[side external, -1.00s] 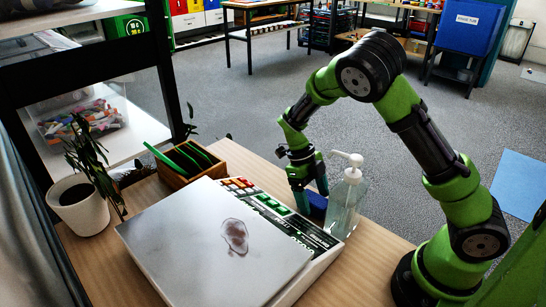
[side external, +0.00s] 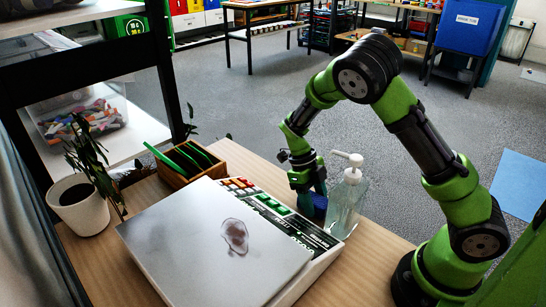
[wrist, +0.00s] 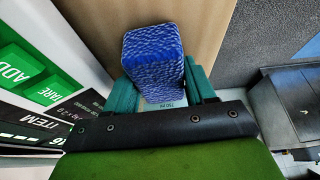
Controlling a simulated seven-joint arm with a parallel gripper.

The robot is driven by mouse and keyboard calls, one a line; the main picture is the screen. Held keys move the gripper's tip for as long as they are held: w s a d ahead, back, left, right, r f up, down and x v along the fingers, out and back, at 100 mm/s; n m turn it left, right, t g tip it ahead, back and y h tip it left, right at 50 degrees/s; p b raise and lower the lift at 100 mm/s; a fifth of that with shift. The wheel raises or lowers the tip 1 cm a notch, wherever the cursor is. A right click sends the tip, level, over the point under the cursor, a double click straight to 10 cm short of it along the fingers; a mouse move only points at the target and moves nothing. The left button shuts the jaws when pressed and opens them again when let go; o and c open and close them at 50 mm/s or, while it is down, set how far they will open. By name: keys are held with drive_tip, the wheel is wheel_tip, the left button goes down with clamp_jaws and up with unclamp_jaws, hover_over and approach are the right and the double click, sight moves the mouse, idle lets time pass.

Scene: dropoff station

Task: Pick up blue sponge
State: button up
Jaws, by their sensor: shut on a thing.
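The blue sponge (wrist: 152,55) is a textured block between the two teal fingers of my gripper (wrist: 158,76) in the wrist view. The fingers are shut on its sides, and its far end sticks out past them. In the side view the sponge (side external: 320,204) shows only in part, low at my gripper (side external: 311,193), between the scale and the clear pump bottle. Whether the sponge still touches the table is hidden.
A white scale (side external: 215,245) with a stained plate stands close on the left. The pump bottle (side external: 346,200) stands close on the right. A wooden box (side external: 192,165) with green-handled items and a potted plant (side external: 80,207) are farther left. Bare table lies in front of the bottle.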

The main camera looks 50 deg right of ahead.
drive_tip(key=shift+w+r, duration=0.25)
drive_tip(key=shift+r, duration=0.2)
drive_tip(key=r, duration=0.6)
drive_tip(key=shift+w, duration=0.35)
drive_tip(key=w, duration=1.8)
drive_tip(key=shift+w, duration=0.35)
